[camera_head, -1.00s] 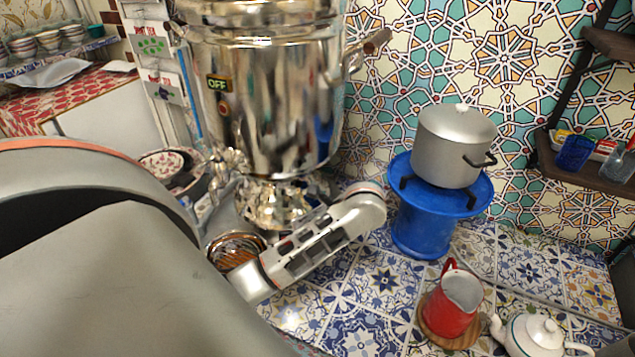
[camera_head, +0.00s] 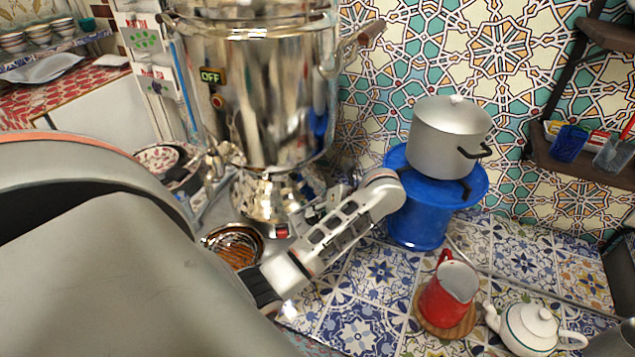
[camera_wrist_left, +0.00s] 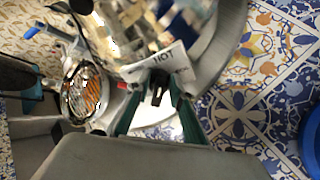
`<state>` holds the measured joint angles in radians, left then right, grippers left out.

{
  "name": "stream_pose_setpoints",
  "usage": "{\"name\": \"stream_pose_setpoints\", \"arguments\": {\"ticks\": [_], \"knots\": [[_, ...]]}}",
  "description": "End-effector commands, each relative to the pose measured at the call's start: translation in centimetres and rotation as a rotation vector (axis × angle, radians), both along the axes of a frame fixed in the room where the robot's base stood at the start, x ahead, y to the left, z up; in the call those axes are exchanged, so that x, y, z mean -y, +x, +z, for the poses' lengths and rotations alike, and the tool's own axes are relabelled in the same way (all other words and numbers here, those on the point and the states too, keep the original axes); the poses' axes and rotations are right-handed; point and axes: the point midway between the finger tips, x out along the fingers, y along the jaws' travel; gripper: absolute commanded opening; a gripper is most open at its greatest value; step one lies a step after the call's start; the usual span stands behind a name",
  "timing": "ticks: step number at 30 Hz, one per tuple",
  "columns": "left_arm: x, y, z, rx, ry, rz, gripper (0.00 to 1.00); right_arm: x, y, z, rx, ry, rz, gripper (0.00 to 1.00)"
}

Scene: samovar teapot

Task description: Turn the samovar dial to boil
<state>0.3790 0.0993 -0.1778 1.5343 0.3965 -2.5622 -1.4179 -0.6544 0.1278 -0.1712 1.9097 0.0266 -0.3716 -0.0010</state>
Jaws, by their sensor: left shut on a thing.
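The dial's pointer setting cannot be read. My right gripper is not seen.
A grey lidded pot (camera_head: 448,138) sits on a blue stand (camera_head: 418,228) right of my left arm. A red jug (camera_head: 446,292) on a wooden coaster and a white teapot (camera_head: 532,326) stand at the front right. A round grated bowl (camera_head: 232,247) is close beside my arm.

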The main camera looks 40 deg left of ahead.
Motion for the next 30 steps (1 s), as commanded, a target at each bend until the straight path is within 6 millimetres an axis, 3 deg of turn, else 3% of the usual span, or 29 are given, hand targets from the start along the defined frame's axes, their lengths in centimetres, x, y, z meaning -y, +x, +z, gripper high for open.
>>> {"name": "stream_pose_setpoints", "arguments": {"ticks": [18,30], "knots": [[0.63,0.36,-0.73,-0.451,0.064,-0.356,0.00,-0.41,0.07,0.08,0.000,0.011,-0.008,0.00],[0.88,0.38,-1.06,-0.645,0.092,-0.509,0.00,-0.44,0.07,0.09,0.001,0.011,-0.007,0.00]]}}
